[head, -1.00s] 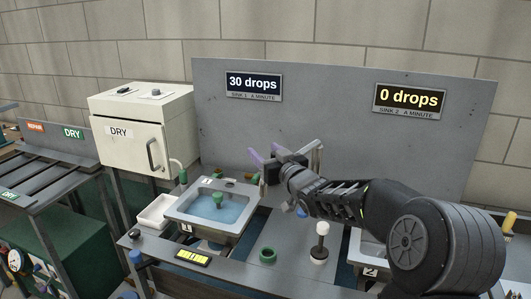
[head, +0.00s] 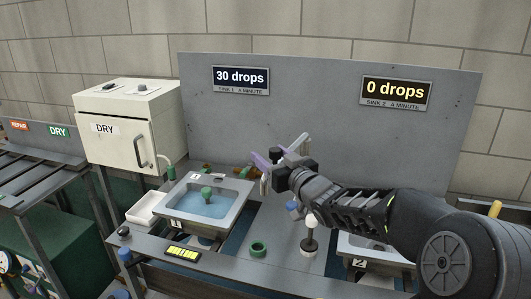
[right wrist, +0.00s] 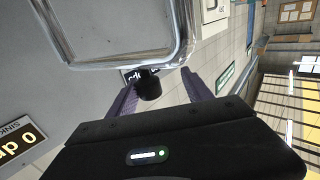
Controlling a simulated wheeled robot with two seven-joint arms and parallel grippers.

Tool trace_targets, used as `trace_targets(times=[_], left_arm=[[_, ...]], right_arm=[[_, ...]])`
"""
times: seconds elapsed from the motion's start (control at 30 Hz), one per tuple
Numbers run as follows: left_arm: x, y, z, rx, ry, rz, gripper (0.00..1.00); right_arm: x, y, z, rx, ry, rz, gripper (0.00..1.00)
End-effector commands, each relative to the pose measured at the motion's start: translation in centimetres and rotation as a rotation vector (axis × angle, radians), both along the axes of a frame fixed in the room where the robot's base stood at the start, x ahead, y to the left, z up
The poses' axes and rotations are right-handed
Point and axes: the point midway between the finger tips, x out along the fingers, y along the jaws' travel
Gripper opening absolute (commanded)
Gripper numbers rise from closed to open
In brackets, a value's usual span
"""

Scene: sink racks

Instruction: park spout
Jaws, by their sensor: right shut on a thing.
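The chrome spout (right wrist: 185,35) shows as a bent pipe across the top of the right wrist view, with a black knob (right wrist: 148,85) below it. My right gripper (head: 268,160) has purple fingers and is shut on the spout's knob; the fingers lie on both sides of it in the wrist view (right wrist: 160,96). In the head view a short light piece of the spout (head: 298,144) shows beyond the gripper, which is between the two sinks near the grey back panel. Sink 1 (head: 240,222) holds water and a green plug. Sink 2 (head: 344,250) is partly hidden by my right arm. My left gripper is out of view.
The back panel (head: 320,120) carries signs reading 30 drops (head: 241,80) for sink 1 and 0 drops (head: 395,93) for sink 2. A green ring (head: 258,249) and a white-topped knob (head: 310,222) stand on the counter. A white DRY cabinet (head: 125,145) stands at left.

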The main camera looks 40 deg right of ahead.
Motion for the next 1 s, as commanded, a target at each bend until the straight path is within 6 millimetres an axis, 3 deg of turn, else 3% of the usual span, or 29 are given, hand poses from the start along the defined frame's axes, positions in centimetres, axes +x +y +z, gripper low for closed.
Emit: trace_targets(times=[0.3,0.87,1.0], left_arm=[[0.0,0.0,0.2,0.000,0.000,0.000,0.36],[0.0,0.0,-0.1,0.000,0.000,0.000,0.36],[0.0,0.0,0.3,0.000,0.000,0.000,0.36]], right_arm=[[-1.7,0.3,0.0,-0.001,0.000,0.005,0.52],[-1.7,0.2,0.0,0.000,-0.001,0.005,0.54],[-1.7,0.3,0.3,0.000,0.000,0.005,0.42]])
